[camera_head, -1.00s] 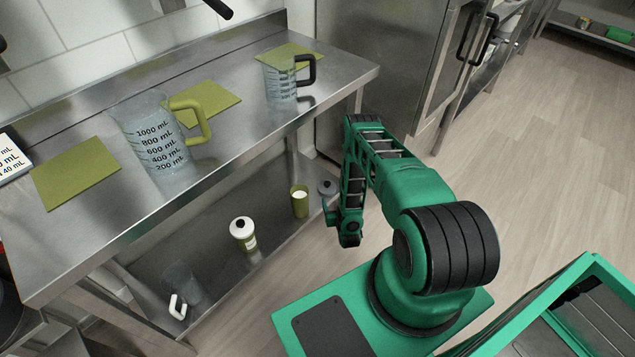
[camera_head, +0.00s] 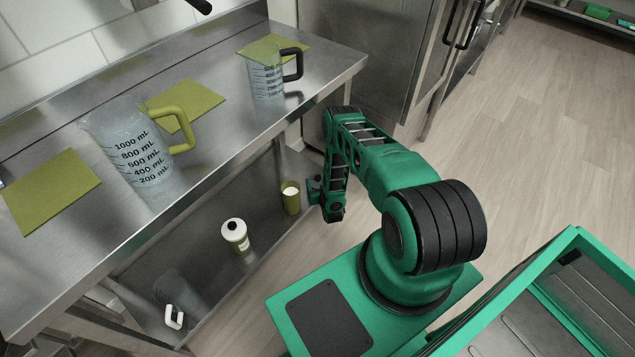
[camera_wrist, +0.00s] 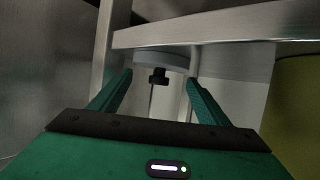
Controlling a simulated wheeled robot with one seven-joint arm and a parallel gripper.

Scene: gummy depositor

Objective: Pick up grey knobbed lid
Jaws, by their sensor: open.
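The grey knobbed lid (camera_head: 313,184) is at the right end of the table's lower shelf, partly hidden by my arm in the head view. In the wrist view, the pale grey lid (camera_wrist: 170,62) shows with its dark knob between and beyond my fingertips. My gripper (camera_wrist: 158,82) is open, with one green finger on each side of the knob in the picture. I see no clear contact with the lid. In the head view my arm's end hangs beside the lid, and its fingers are not clear.
An olive cup (camera_head: 291,197) stands close left of the lid. A white-lidded jar (camera_head: 235,236) and a clear jug with a white handle (camera_head: 180,295) are on the same shelf. The steel table (camera_head: 225,135) overhangs the shelf, and a table leg stands near.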

